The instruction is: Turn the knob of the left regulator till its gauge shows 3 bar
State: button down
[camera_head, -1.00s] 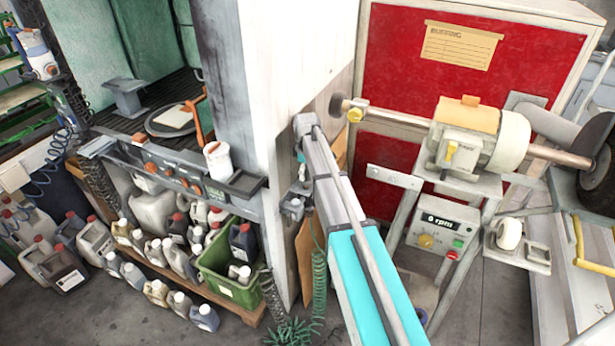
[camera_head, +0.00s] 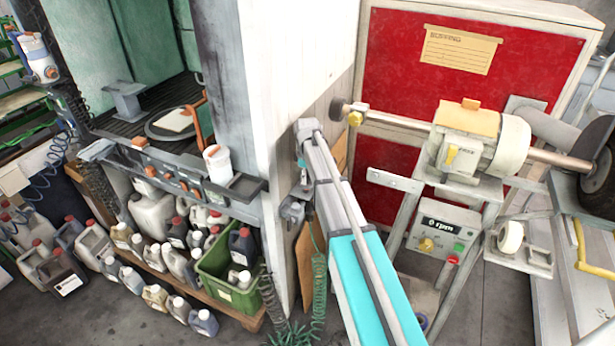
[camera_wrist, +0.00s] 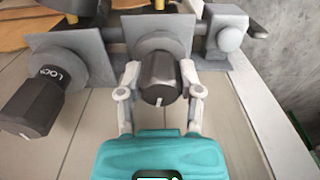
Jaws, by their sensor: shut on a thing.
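In the wrist view a dark knob (camera_wrist: 160,78) with a white line on its face sits on a grey regulator body (camera_wrist: 160,43). My gripper (camera_wrist: 160,92) has one finger on each side of this knob and is shut on it. A second dark knob (camera_wrist: 30,106) with a LOCK-marked collar stands to its left, clear of the fingers. No gauge face is readable. In the head view my arm reaches to the white wall, and the gripper cannot be made out.
A grey fitting (camera_wrist: 227,28) stands right of the held knob. In the head view the white wall (camera_head: 290,80) is beside my arm. A buffing machine (camera_head: 470,140) stands to the right, and a green crate (camera_head: 215,275) and several bottles are at lower left.

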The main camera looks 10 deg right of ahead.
jog(key=shift+m, duration=0.3)
jog(key=shift+a, duration=0.1)
jog(key=m, duration=0.5)
jog(key=shift+m, duration=0.4)
jog(key=m, duration=0.3)
jog(key=shift+m, duration=2)
jog(key=shift+c, duration=1.3)
grip_release()
